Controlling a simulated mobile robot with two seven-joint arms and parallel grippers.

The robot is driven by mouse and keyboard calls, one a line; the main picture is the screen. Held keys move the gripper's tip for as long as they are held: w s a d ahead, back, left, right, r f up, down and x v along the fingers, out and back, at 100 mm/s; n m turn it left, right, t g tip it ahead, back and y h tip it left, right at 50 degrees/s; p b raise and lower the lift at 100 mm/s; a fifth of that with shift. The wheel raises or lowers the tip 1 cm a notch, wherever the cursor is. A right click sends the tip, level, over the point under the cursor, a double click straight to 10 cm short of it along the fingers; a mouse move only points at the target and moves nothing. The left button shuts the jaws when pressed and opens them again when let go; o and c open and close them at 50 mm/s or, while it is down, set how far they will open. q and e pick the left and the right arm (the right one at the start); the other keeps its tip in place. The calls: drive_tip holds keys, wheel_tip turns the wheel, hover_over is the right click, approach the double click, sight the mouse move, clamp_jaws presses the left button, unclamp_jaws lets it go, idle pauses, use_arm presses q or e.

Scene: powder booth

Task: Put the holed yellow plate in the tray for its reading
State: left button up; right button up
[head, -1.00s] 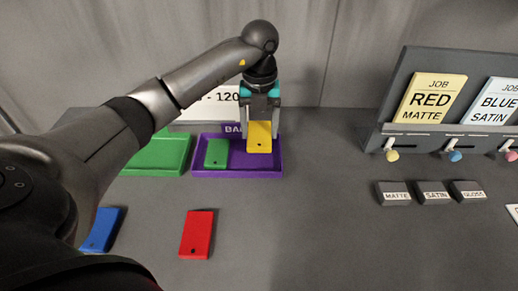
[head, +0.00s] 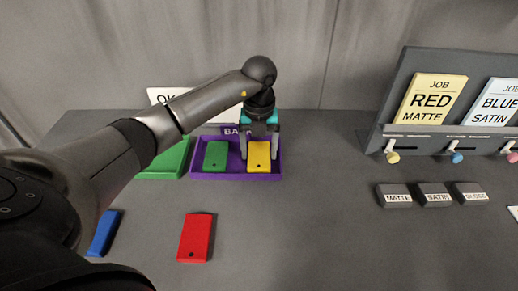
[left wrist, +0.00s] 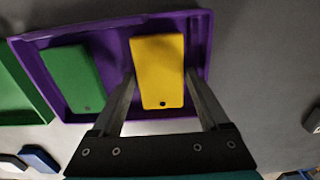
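The yellow plate (head: 259,157), with a small dark hole near its front end, lies in the right part of the purple tray (head: 225,175) labelled "BA…", the rest of the label hidden. In the left wrist view, the yellow plate (left wrist: 157,70) lies between the fingers of my left gripper (left wrist: 161,75), with narrow gaps beside it. My left gripper (head: 260,155) is open around the plate in the head view. A green holed plate (head: 215,156) lies in the tray's left part. My right gripper is not in view.
A green tray (head: 165,160) stands left of the purple one. A red plate (head: 195,238) and a blue plate (head: 104,233) lie in front. Label blocks (head: 435,195) and a job-card rack (head: 400,65) stand right. The table's middle is clear.

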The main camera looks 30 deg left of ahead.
sight(259, 154)
use_arm(q)
drive_tip(key=shift+o, duration=1.4)
wheel_tip(259, 154, up, 12)
drive_tip(key=p, duration=0.1)
drive_tip(key=shift+r+p, duration=0.2)
drive_tip(key=shift+p, duration=0.1)
